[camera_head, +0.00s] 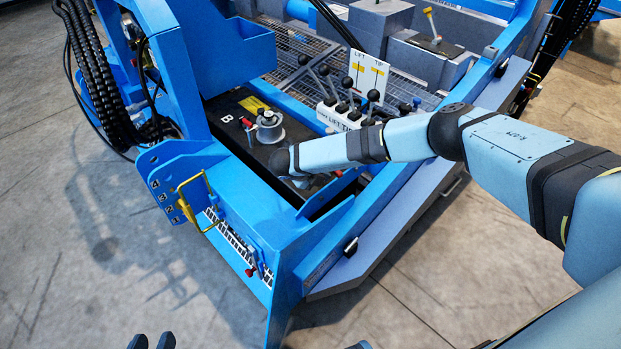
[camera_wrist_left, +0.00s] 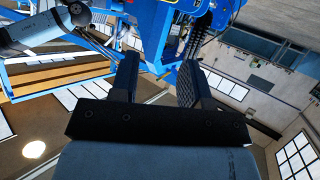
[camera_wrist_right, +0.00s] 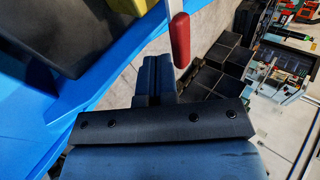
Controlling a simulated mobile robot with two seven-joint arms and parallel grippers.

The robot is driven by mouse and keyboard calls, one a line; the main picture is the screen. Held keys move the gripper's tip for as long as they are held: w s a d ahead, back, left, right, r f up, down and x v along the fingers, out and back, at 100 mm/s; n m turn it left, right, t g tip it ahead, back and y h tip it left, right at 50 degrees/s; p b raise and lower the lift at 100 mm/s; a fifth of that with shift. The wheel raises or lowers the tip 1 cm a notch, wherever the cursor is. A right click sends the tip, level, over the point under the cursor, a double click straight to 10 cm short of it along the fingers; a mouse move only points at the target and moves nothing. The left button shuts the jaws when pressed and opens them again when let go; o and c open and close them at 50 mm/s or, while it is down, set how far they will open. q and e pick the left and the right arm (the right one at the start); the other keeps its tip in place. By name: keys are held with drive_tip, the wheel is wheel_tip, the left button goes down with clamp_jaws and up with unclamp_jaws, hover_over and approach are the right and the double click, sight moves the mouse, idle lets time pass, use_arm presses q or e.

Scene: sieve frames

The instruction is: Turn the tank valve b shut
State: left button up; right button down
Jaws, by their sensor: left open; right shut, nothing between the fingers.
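A black tank top (camera_head: 232,108) carries a white letter B, with a small red handle (camera_head: 248,123) beside it and a grey round cap fitting. Another small red handle (camera_head: 251,271) is low on the blue frame's front face. In the right wrist view a red grip on a pale stem (camera_wrist_right: 181,40) hangs just beyond my right gripper (camera_wrist_right: 158,62), which is shut and empty. I cannot tell which head-view handle this is. My right wrist (camera_head: 290,160) is over the tank's near edge, its fingers hidden in the head view. My left gripper (camera_wrist_left: 160,75) is open and empty, its tips (camera_head: 152,342) at the bottom edge.
A bank of black-knobbed levers (camera_head: 345,100) marked LIFT and TIP stands behind my right forearm. A yellow handle (camera_head: 190,200) sticks out from the blue frame (camera_head: 185,165). Black hoses (camera_head: 90,75) hang at left. The concrete floor (camera_head: 110,270) is clear at lower left.

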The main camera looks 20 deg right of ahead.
use_arm(q)
drive_tip(key=shift+w+d+r, duration=0.1)
drive_tip(key=shift+w+r, duration=0.25)
drive_tip(key=shift+r, duration=0.1)
use_arm(e)
drive_tip(key=shift+d, duration=0.6)
